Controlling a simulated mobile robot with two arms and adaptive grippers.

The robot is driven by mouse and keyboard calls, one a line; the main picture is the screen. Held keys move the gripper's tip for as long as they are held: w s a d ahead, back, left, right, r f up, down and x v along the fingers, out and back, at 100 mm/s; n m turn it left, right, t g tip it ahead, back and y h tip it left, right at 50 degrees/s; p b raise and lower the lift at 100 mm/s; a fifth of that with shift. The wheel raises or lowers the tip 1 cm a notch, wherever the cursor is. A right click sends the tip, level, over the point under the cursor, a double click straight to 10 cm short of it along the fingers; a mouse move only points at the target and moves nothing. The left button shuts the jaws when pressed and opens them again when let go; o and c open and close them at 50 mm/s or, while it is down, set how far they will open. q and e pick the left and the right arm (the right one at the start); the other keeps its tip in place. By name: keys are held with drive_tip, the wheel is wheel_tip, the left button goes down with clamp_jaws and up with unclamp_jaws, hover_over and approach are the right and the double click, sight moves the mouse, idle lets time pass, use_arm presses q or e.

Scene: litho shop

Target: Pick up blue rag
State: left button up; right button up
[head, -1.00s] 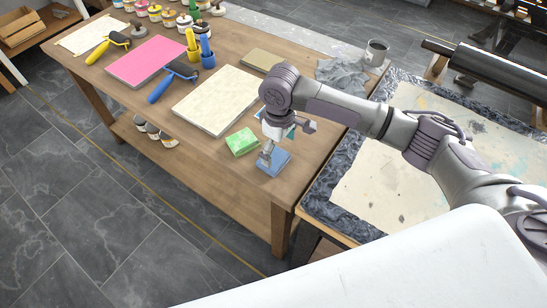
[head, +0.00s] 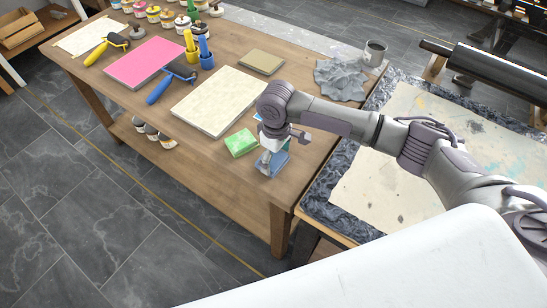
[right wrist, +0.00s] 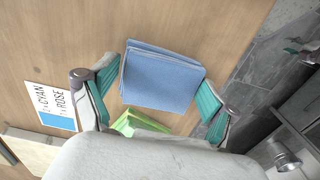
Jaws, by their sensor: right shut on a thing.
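The blue rag (head: 280,163) is a folded, light blue cloth at the near right corner of the wooden workbench. My right gripper (head: 268,164) points down at it, with its fingers at the rag and partly covering it. In the right wrist view the rag (right wrist: 160,80) sits between the two green-padded fingers, and the right gripper (right wrist: 155,98) is shut on it. I cannot tell whether the rag is clear of the bench top. My left gripper is not in view.
A grey crumpled cloth (head: 340,78) and a mug (head: 375,53) are at the back right. A label card (right wrist: 52,105) shows in the right wrist view.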

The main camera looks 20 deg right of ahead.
sight(275, 158)
drive_tip(key=shift+r, duration=0.1)
drive_tip(key=shift+r, duration=0.55)
wheel_tip(275, 158, up, 3)
drive_tip(key=shift+f, duration=0.2)
drive_tip(key=s+d+r, duration=0.1)
drive_tip(key=s+r, duration=0.6)
drive_tip(key=s, duration=0.4)
drive_tip(key=shift+s, duration=0.35)
